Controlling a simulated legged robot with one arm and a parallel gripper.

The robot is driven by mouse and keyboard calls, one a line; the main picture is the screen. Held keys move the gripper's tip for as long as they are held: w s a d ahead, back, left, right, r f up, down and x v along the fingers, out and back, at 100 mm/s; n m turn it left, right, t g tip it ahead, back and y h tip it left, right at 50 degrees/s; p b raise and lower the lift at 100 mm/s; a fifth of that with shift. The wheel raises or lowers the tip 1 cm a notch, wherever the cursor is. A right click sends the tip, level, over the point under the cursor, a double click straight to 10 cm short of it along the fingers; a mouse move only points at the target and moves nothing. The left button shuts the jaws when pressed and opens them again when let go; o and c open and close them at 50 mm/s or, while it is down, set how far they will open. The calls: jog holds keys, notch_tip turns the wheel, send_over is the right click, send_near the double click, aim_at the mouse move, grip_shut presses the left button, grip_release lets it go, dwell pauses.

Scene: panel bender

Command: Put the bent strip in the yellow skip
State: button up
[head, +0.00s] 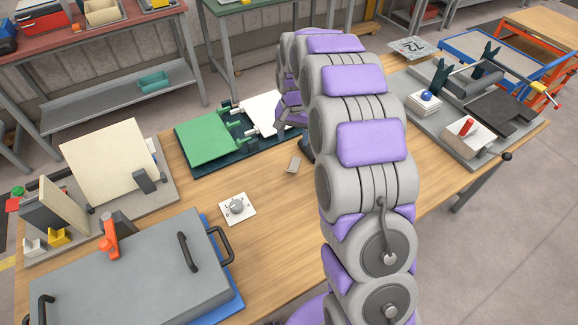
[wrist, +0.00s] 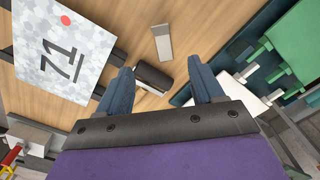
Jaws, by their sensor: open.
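The bent strip (wrist: 163,42) is a small grey metal piece with a short angled end, lying on the wooden table. In the head view, a small grey piece (head: 293,165) that looks like it lies on bare wood beside my arm. My gripper (wrist: 160,66) is open, its two blue fingers apart, with the strip just past the fingertips and nothing clasped. In the head view my gripper (head: 306,143) is mostly hidden behind my arm.
A dark rounded piece (wrist: 152,78) shows near the fingers. A numbered board (wrist: 62,50) lies nearby. A green panel fixture (head: 205,138), a white dial plate (head: 237,208) and a large grey lidded box (head: 130,278) occupy the table's left.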

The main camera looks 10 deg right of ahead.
jog(key=b, duration=0.2)
send_near(292, 168)
jog(key=shift+s+a+f, duration=0.35)
jog(key=shift+s+f, duration=0.15)
jog(key=shift+s, duration=0.05)
jog(key=shift+s+a+f, duration=0.3)
jog(key=shift+s+f, duration=0.15)
jog(key=shift+s, duration=0.1)
jog(key=shift+d+f+b, duration=0.35)
jog(key=shift+f, duration=0.1)
jog(key=f, duration=0.2)
jog(key=f+b, duration=0.1)
jog(key=f, duration=0.1)
jog(key=shift+w+d+f+b, duration=0.15)
jog(key=shift+d+f+b, duration=0.05)
jog(key=shift+b, duration=0.1)
jog(key=shift+a+f, duration=0.15)
jog(key=shift+a, duration=0.15)
jog(key=shift+d, duration=0.25)
jog(key=c, duration=0.7)
jog(key=shift+a, duration=0.1)
jog(key=c, duration=0.5)
jog(key=shift+o, duration=0.2)
jog(key=shift+r, duration=0.2)
